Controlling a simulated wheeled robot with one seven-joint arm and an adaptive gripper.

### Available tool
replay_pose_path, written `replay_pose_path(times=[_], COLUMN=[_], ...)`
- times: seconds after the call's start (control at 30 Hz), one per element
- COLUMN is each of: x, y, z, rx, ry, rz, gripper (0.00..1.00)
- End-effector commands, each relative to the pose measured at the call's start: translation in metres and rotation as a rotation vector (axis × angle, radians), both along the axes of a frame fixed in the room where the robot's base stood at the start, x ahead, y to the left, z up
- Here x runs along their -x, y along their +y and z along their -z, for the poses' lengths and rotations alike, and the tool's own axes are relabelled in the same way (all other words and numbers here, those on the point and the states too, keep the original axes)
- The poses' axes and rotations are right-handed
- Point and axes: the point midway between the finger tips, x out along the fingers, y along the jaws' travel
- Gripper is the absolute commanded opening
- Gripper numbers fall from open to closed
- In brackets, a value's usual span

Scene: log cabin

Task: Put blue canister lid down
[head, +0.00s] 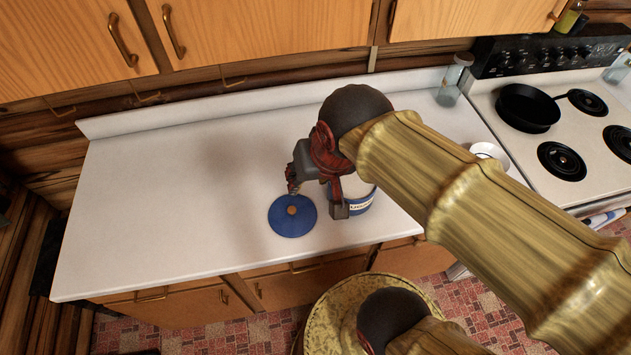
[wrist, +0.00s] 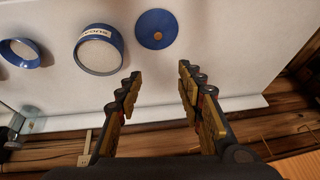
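The blue canister lid (head: 292,215), a flat disc with an orange-brown knob, lies knob up on the white counter near its front edge. It also shows in the wrist view (wrist: 143,37), beyond my fingertips. The canister (head: 359,204), white with blue bands and lettering, stands open just right of the lid, partly hidden by my gripper in the head view. It is whole in the wrist view (wrist: 79,53). My gripper (head: 317,199) is above the counter by the lid and canister. Its fingers (wrist: 159,72) are spread, with nothing between them and apart from the lid.
A blue-rimmed round container (wrist: 9,48) stands beyond the canister. A glass jar (head: 452,88) is at the back of the counter. The stove with a black pan (head: 527,108) is at right. The counter's left side (head: 150,200) is clear. Cabinets hang above.

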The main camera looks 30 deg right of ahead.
Motion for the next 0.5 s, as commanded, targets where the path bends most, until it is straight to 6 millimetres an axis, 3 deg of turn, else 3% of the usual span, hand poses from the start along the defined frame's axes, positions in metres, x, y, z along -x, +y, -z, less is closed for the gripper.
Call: replay_pose_path(times=[0.2, 0.5], x=[0.022, 0.024], y=[0.0, 0.0], z=[-0.011, -0.012], rx=[0.111, 0.128], ry=[-0.067, -0.071], rz=[-0.228, -0.259], gripper=[0.38, 0.38])
